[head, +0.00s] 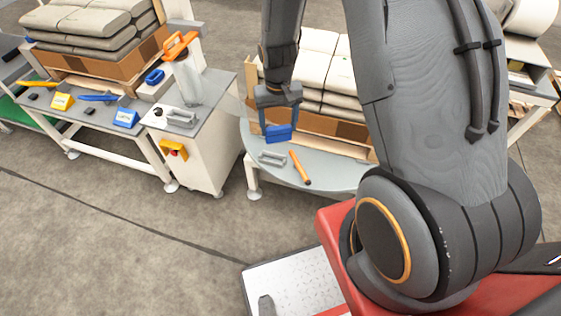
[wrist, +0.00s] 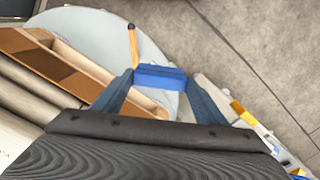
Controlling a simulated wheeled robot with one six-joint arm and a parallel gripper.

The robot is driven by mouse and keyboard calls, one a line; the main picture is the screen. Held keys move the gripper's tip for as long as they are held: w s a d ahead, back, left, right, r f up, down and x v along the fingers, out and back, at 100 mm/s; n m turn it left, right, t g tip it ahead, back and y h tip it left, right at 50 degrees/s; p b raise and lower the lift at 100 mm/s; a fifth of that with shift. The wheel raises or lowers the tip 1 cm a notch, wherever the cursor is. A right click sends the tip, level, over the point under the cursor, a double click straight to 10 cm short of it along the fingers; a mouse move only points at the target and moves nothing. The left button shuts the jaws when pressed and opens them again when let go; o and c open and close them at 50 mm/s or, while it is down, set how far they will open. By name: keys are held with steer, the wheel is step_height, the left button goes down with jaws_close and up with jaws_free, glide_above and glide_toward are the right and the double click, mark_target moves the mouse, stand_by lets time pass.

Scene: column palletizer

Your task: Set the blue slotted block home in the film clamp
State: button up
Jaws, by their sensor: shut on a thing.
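My gripper (head: 278,122) hangs above the grey round-edged table in the head view. It is shut on the blue slotted block (head: 279,134), holding it clear of the tabletop. A grey frame-like piece (head: 272,158) lies on the table below the block. A similar grey piece (head: 181,118) sits on the white cabinet to the left. I cannot tell which of these, if either, is the film clamp.
An orange-handled tool (head: 300,167) lies on the round-edged table (head: 330,178), beside stacked sacks (head: 318,68). The white cabinet (head: 205,150) carries a film roll (head: 187,80) with an orange handle and another blue piece (head: 154,76). A bench with yellow and blue items stands further left.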

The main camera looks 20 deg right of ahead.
steer(key=shift+w+f+m+b, duration=1)
steer(key=shift+w+f+b, duration=0.7)
steer(key=shift+f, duration=2.25)
steer(key=shift+w+f+m+b, duration=1.15)
steer(key=shift+f+b, duration=0.9)
steer(key=shift+f, duration=1.85)
steer(key=shift+w+f+m+b, duration=0.85)
steer(key=shift+w+f+b, duration=0.95)
steer(key=shift+f, duration=2.15)
steer(key=shift+s+f, duration=0.15)
steer(key=shift+s, duration=0.05)
steer(key=o, duration=1)
steer(key=shift+o, duration=0.2)
